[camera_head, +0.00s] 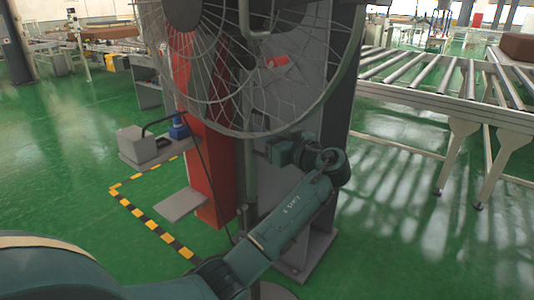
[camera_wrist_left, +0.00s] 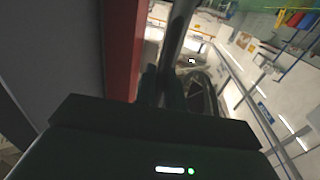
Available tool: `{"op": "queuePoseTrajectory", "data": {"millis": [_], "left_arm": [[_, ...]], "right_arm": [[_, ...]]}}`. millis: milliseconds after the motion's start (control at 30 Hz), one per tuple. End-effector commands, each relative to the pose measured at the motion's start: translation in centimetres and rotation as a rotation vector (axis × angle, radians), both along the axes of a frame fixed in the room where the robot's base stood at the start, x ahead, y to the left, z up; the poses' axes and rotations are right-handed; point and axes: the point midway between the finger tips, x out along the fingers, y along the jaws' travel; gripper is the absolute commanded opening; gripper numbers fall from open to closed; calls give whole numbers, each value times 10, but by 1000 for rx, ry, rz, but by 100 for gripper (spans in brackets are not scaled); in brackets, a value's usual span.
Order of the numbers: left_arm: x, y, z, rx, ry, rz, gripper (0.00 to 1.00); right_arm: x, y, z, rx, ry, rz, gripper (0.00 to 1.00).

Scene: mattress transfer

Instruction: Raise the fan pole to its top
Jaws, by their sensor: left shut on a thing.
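The fan has a large round wire cage (camera_head: 215,128) at the top of the head view, with its upper part cut off by the frame. The fan pole (camera_head: 250,185) stands upright below the cage, and its round base (camera_head: 272,292) shows at the bottom edge. My left gripper (camera_head: 264,149) is at the pole just under the cage, coming in from the right side of it. In the left wrist view the fan pole (camera_wrist_left: 178,35) runs between the dark fingers (camera_wrist_left: 167,88), which are shut on it. My right gripper is not in view.
A red column (camera_head: 208,185) and a grey panel stand close behind the pole. A roller conveyor (camera_head: 450,85) is at the right. A grey box (camera_head: 136,143) sits on a low plate at the left. Green floor with yellow-black tape (camera_head: 150,221) is open at the left.

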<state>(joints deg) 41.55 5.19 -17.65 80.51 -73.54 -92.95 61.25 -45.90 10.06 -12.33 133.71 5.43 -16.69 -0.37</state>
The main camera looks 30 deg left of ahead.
Motion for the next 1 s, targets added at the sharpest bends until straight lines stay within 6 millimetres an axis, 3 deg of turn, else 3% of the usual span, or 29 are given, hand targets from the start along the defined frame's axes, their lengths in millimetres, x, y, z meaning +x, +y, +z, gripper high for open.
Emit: {"op": "queuePoseTrajectory", "data": {"millis": [33, 100, 333, 500, 867, 900, 1000], "left_arm": [[1, 0, 24, 9, -18, -3, 0], [0, 0, 40, 9, -18, -3, 0], [0, 0, 78, 12, -15, -2, 0], [0, 0, 89, 14, -14, -2, 0], [0, 1, 91, 15, -15, -2, 0], [0, 1, 92, 15, -15, -3, 13], [0, 1, 90, 12, -12, -3, 21]], "right_arm": [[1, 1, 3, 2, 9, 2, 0], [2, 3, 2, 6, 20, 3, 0], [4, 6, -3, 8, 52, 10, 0], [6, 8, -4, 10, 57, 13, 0], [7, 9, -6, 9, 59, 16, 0], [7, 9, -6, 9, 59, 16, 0], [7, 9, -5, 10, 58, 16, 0]]}}
